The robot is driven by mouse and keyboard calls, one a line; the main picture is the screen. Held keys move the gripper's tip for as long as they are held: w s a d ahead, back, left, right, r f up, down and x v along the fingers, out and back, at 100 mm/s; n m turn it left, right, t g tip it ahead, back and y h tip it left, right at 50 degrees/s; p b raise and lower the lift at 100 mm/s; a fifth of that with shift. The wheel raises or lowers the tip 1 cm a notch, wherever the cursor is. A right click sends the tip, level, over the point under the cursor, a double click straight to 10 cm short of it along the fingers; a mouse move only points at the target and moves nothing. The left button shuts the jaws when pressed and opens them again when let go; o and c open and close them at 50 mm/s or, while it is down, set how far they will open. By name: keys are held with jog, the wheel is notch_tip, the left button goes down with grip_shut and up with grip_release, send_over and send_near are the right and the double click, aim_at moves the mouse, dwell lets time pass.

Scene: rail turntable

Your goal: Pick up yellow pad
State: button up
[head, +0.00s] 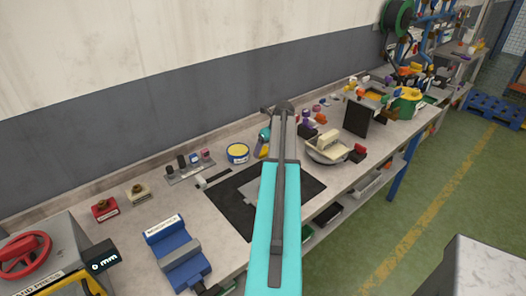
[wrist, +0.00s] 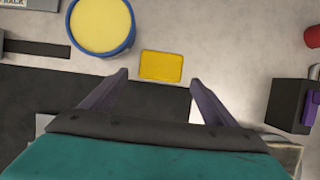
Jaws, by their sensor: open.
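The yellow pad (wrist: 161,66) is a small flat rectangle lying on the grey bench top in the wrist view. My gripper (wrist: 158,81) is open and empty. In the wrist view its two dark fingers reach up on either side, with the pad just beyond and between their tips. I cannot tell the height of the fingers above the bench. In the head view a yellow patch (head: 263,152) beside my arm may be the pad, partly hidden.
A round blue tin with a yellow top (wrist: 101,25) stands close left of the pad. A dark mat (wrist: 40,98) lies nearer. A dark block (wrist: 288,105) and a red object (wrist: 313,36) are at the right. A blue vise (head: 180,262) stands at the near left.

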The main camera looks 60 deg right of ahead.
aim_at(266, 153)
jog(key=shift+x, duration=1.15)
jog(key=c, duration=1.1)
jog(key=shift+r, duration=0.1)
jog(key=shift+r+b, duration=1.4)
jog(key=shift+r, duration=3.55)
jog(key=shift+o, duration=0.8)
jog(key=shift+c, duration=0.4)
jog(key=shift+s, duration=0.15)
